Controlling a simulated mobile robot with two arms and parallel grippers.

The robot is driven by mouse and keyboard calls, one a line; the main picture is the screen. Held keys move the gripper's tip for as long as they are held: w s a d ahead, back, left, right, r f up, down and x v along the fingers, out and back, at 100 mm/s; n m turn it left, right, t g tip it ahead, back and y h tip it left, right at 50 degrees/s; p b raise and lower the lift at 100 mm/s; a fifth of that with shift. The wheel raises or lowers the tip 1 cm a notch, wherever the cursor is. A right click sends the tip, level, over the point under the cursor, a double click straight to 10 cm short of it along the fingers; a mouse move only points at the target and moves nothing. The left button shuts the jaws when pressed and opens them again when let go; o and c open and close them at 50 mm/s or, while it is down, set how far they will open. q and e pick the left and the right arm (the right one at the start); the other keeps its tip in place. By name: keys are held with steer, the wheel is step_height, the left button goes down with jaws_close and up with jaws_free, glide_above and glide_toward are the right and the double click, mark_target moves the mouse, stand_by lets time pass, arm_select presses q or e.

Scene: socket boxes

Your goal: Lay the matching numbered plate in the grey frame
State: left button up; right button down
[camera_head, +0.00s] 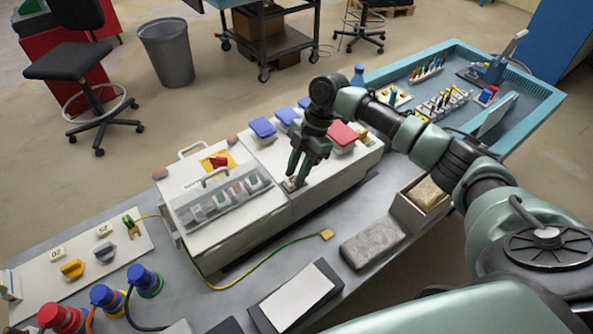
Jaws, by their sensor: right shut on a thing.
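My right gripper (294,180) comes in from the right and points down over the white socket box (324,180). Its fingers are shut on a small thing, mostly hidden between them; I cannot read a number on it. A small pale patch shows at the fingertips on the box top; I cannot tell whether it is the plate or the grey frame. Two small labelled plates, one (57,252) and another (104,231), lie on the white panel at left, their marks too small to read surely. My left gripper is not in view.
Blue socket lids (263,128) and a red lid (342,135) stand behind the gripper. A clear cover with a handle (217,197) is left of it. A yellow-green cable (240,287), a grey block (371,243) and a black-and-white pad (297,296) lie in front. A teal tray (543,98) holds tools.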

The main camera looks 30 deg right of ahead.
steer(key=shift+f, duration=0.2)
steer(key=shift+f, duration=0.15)
steer(key=c, duration=1.1)
jaws_free()
steer(key=shift+s, duration=0.1)
steer(key=shift+o, duration=0.2)
steer(key=shift+f, duration=0.15)
steer(key=shift+s+f, duration=0.1)
steer(key=shift+s, duration=0.05)
